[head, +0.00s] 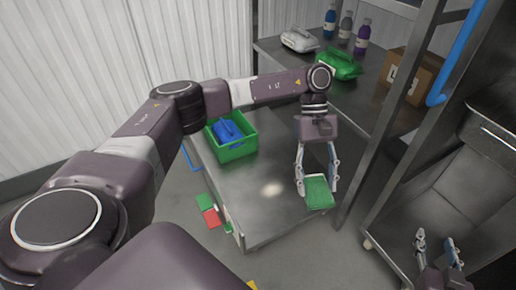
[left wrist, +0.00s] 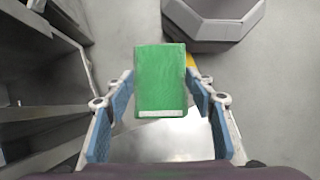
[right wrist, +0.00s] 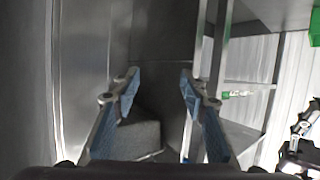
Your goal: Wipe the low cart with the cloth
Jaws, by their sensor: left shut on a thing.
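The low cart (head: 235,185) is a metal-topped cart in the middle of the head view, with a pale bright spot on its top. My left gripper (head: 318,178) is shut on a green cloth (head: 319,194), a folded pad, over the cart's front right part. The cloth also shows between the fingers in the left wrist view (left wrist: 161,80). I cannot tell whether it touches the cart top. My right gripper (head: 436,246) is open and empty at the lower right, away from the cart; its fingers are apart in the right wrist view (right wrist: 159,80).
A green bin (head: 238,150) with a blue item (head: 228,131) stands on the cart's back left. Green and red pieces (head: 210,217) show by its left side. A metal table (head: 365,100) behind holds bottles, bags and a cardboard box (head: 408,77). A metal unit (head: 450,195) stands right.

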